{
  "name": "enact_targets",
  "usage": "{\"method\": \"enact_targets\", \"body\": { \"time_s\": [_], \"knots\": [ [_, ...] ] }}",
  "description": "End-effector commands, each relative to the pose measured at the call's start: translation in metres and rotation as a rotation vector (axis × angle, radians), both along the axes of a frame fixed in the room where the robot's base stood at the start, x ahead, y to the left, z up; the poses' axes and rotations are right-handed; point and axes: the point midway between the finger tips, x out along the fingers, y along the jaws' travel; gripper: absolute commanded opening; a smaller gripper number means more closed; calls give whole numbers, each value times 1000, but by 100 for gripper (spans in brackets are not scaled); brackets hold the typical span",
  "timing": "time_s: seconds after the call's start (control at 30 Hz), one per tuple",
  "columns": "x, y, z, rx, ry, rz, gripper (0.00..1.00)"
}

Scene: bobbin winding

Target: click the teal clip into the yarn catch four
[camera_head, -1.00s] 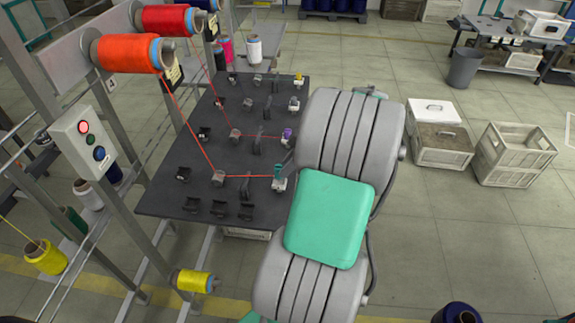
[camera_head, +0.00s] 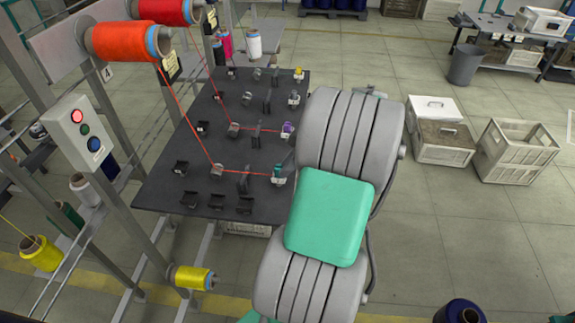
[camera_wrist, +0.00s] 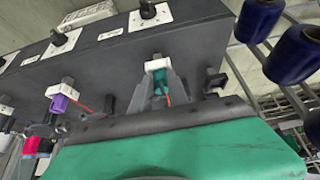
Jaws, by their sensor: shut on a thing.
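The teal clip (camera_wrist: 160,80) is between the grey fingers of my gripper (camera_wrist: 162,92), which is shut on it. In the wrist view the clip meets a white yarn catch (camera_wrist: 158,64) on the dark board's edge; I cannot tell whether it is fully seated. A red yarn runs from the clip. In the head view the teal clip (camera_head: 280,171) shows at the board's right edge, with white of the catch (camera_head: 277,181) below it. My arm hides part of my gripper there.
The dark board (camera_head: 165,192) carries several posts and guides. A purple clip (camera_head: 287,129) sits in a neighbouring catch, and a yellow one (camera_head: 299,72) farther back. Red yarns run from spools (camera_head: 115,42) at upper left.

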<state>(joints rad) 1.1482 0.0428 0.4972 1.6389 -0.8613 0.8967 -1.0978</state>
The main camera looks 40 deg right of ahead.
Motion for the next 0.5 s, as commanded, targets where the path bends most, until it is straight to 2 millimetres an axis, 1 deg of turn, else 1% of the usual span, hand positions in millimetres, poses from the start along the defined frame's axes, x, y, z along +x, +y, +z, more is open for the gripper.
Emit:
{"method": "enact_targets", "body": {
  "time_s": [0.13,0.17,0.43,0.5],
  "knots": [
    [0,0,1,0,0,0,0],
    [0,0,1,0,0,0,22],
    [0,0,1,0,0,0,44],
    [0,0,1,0,0,0,46]
  ]
}}
